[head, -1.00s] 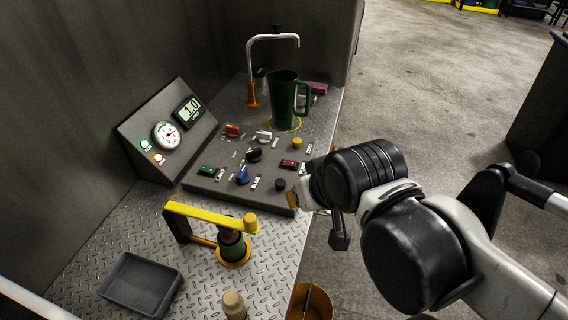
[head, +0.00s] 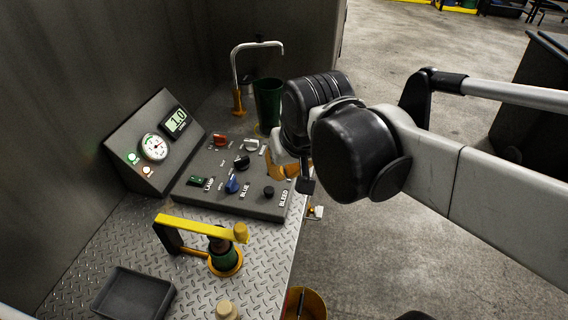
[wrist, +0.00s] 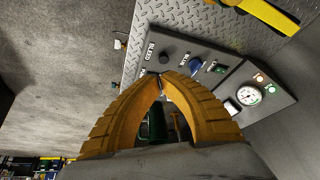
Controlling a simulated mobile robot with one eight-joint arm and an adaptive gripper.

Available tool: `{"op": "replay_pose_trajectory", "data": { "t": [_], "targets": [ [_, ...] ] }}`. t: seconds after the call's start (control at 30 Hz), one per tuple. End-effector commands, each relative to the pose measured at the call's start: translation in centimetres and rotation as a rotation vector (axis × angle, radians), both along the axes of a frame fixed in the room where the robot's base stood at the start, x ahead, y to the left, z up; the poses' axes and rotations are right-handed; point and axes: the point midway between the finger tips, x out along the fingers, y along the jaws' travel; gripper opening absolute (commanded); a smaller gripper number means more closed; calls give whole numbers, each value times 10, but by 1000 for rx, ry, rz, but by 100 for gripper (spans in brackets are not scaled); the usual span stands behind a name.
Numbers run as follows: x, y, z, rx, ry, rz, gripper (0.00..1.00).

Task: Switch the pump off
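The sloped control panel (head: 232,192) carries coloured knobs and switches on the bench. A green switch (head: 199,181), a blue knob (head: 232,184), a black knob (head: 242,162), an orange-red knob (head: 220,139), a white knob (head: 251,145) and a black knob by the BLEED label (head: 268,192) show. My gripper (head: 281,166) is over the panel's right side, covering the area where a red switch stood. In the wrist view its orange fingers (wrist: 162,78) meet at the tips, with nothing visible between them. Contact with the panel cannot be told. No label reading pump is legible.
A gauge box with a dial (head: 154,147), a display (head: 176,121) reading 1.0 and a lit green lamp (head: 132,158) stands left. A green mug (head: 267,104) is behind. A yellow lever (head: 200,226) and dark tray (head: 133,293) are in front.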

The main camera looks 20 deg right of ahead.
Motion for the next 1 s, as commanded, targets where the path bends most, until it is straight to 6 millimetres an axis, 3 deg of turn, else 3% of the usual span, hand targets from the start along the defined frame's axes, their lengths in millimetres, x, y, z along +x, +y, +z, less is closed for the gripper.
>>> {"op": "replay_pose_trajectory", "data": {
  "t": [0.1,0.27,0.6,0.8,1.0],
  "targets": [
    [32,-9,15,14,76,-73,0],
    [72,-21,21,29,179,-175,0],
    [152,-50,-2,33,383,-401,0],
    [177,-61,-23,28,460,-496,0],
    [185,-66,-32,24,489,-533,0]
  ]
}}
